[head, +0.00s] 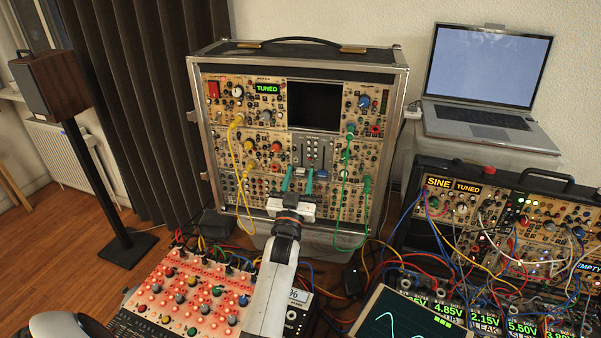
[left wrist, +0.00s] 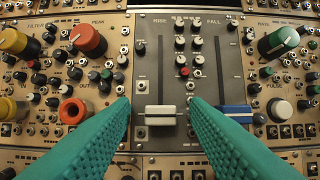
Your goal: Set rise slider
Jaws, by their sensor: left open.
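The grey slider module (head: 313,150) sits in the upright synth case, and its RISE and FALL labels read in the left wrist view (left wrist: 188,50). The white rise slider cap (left wrist: 160,115) is low on its slot. The blue fall slider cap (left wrist: 236,113) is also low, to its right. My left gripper (head: 298,178) is open in front of the module. In the left wrist view its teal fingers (left wrist: 159,101) stand one on each side of the white cap, with visible gaps. I cannot tell how far the tips are from the panel. My right gripper is not in view.
Yellow (head: 249,165) and green (head: 347,155) patch cables hang on both sides of the module. Red (left wrist: 88,39) and orange (left wrist: 73,111) knobs stand out left of it. A red-lit panel (head: 190,290) and a second case (head: 480,220) are nearer.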

